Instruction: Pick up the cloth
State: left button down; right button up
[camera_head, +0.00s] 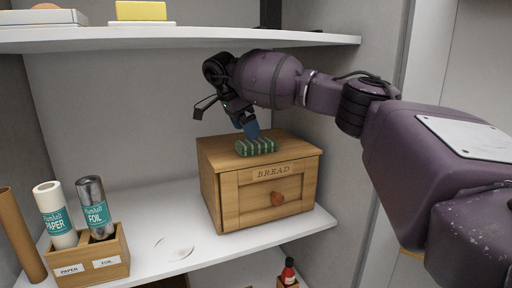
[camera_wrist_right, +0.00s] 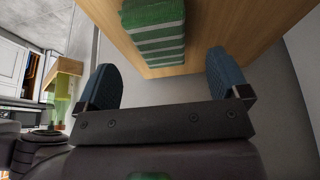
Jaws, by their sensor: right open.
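A folded green striped cloth (camera_head: 256,147) lies on top of the wooden bread box (camera_head: 232,208). It also shows in the right wrist view (camera_wrist_right: 156,32), on the wooden top, beyond the fingertips. My right gripper (camera_head: 247,124) is just above and behind the cloth in the head view. In the right wrist view its two blue fingers (camera_wrist_right: 162,75) are spread apart with nothing between them, and the cloth lies ahead of the gap, a little left of its middle. The head view does not show clearly whether a finger touches the cloth. My left gripper is not in view.
A wooden holder (camera_head: 112,262) with paper and foil rolls stands at the left of the white shelf (camera_head: 178,262). A brown tube (camera_head: 20,235) stands beside it. An upper shelf (camera_head: 215,37) is close above my right arm. Shelf room left of the bread box is clear.

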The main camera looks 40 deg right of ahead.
aim_at(252, 142)
jog(key=x, duration=0.5)
jog(key=c, duration=1)
